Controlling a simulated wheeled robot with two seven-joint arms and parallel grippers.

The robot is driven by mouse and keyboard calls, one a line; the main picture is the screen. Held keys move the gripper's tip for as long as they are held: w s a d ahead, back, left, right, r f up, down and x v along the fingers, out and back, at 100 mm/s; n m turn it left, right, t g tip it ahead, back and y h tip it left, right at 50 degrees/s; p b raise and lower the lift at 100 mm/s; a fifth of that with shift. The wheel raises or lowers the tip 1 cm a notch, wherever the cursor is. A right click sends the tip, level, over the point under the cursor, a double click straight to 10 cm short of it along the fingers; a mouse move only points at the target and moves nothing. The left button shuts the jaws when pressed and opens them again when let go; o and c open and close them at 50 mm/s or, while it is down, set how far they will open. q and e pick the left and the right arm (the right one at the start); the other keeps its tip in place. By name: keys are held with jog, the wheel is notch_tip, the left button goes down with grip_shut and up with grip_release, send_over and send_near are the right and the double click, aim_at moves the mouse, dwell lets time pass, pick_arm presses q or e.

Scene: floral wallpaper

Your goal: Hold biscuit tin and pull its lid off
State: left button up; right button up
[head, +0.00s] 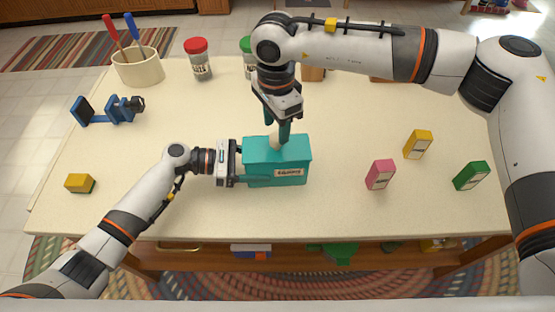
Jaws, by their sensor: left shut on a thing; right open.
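The teal biscuit tin (290,175) stands upright on the cream tabletop near the middle of the front half, with a label on its front. Its teal lid (297,152) sits on top, with a pale knob (274,141) in the upper left part. My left gripper (240,178) is shut on the tin's left side, low near the table. My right gripper (277,137) comes from above, pointing down, with its open fingers at the knob. Whether the fingers touch the knob cannot be told.
Pink (380,174), yellow (418,144) and green (472,176) boxes stand to the right. A yellow block (80,183) lies at left. A blue object (108,110), a utensil crock (138,68) and a red-lidded jar (199,62) stand farther back.

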aim_at(276, 136)
jog(key=shift+f, duration=1.7)
jog(key=c, duration=0.8)
jog(key=shift+r, duration=0.5)
jog(key=shift+r, duration=1.85)
jog(key=shift+r, duration=0.2)
